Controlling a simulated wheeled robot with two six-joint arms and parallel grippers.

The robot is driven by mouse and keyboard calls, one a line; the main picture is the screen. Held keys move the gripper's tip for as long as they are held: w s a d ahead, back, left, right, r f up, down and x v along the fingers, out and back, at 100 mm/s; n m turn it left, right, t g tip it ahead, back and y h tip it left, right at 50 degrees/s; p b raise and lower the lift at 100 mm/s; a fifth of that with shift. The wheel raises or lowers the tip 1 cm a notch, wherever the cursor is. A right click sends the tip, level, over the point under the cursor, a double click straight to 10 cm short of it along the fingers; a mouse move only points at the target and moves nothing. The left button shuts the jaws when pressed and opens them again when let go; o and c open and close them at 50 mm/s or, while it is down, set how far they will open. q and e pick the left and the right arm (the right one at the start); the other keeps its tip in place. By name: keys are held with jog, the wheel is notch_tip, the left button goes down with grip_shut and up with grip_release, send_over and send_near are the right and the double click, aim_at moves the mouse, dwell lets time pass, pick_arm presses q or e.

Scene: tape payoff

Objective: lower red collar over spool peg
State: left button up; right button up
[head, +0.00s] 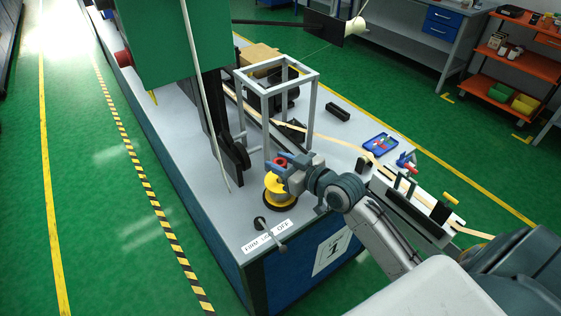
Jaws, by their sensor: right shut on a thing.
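A small red collar (280,162) shows at the tips of my right gripper (279,168), whose arm comes in from the lower right. The gripper is shut on the collar. A yellow spool (279,183) is directly below the collar, near the front end of the bench. The peg is hidden by the gripper and collar, so I cannot tell whether the collar is around it. My left gripper is not in view.
A grey open frame (266,118) stands just behind the spool on the bench. A large green machine body (170,40) with a dark post is to the left. A small lever (270,234) is in front of the spool. A blue tray (381,145) lies to the right.

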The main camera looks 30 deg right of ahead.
jog(key=shift+f, duration=0.1)
jog(key=shift+f+b, duration=1.8)
jog(key=shift+f, duration=0.35)
jog(key=o, duration=1.1)
jog(key=shift+c, duration=0.2)
jog(key=p+v, duration=0.2)
jog(key=v, duration=0.9)
jog(key=shift+w+r, duration=0.1)
